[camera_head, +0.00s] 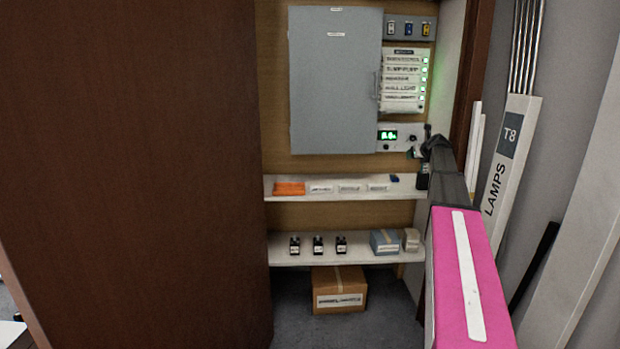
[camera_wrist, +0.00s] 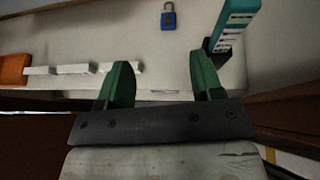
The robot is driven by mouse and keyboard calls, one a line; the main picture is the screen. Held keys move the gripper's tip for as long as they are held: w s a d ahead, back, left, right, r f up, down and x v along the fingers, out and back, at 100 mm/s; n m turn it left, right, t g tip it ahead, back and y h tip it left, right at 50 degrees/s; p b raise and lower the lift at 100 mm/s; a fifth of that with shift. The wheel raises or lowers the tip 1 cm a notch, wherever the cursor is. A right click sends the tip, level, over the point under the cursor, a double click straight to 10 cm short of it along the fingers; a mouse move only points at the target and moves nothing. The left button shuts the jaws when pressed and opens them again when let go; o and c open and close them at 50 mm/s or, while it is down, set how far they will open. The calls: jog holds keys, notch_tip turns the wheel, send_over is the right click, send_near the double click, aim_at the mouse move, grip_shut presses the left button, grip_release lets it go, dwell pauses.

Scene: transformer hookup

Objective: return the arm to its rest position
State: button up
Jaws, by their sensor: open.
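My gripper (camera_wrist: 160,84) shows in the wrist view with its two green fingers spread apart and nothing between them. Behind the fingers is a pale surface with a blue padlock (camera_wrist: 168,18) near its top. My pink and black arm (camera_head: 462,270) rises along the right side of the head view, its dark far end close to the right end of the upper shelf (camera_head: 340,195). The fingers cannot be made out clearly in the head view.
A grey cabinet (camera_head: 335,85) with its door shut stands beside a labelled panel (camera_head: 403,80) with green lights. A brown door panel (camera_head: 130,170) fills the left. A T8 lamps box (camera_head: 508,150) leans at right. The lower shelf (camera_head: 340,256) holds small black devices.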

jog(key=s+a+f+n+g, duration=0.3)
jog(key=s+a+f+n, duration=0.65)
jog(key=f, duration=0.35)
jog(key=s+a+f+n+g, duration=0.3)
jog(key=s+a+f+n, duration=0.6)
jog(key=f, duration=0.4)
jog(key=s+a+f+n+g, duration=0.2)
jog(key=s+f+n, duration=0.2)
jog(key=s, duration=0.4)
jog(key=s+a+f+n+g+h, duration=0.1)
jog(key=s+a+f+n+g, duration=0.1)
jog(key=s+n, duration=0.4)
jog(key=s+a+f+n+g, duration=0.2)
jog(key=s+a+f+n, duration=0.2)
jog(key=s+f, duration=0.3)
jog(key=s+n, duration=0.1)
jog(key=s, duration=0.4)
jog(key=shift+a+n+h, duration=0.15)
jog(key=shift+n+h, duration=0.2)
jog(key=shift+h, duration=0.05)
jog(key=shift+c, duration=0.3)
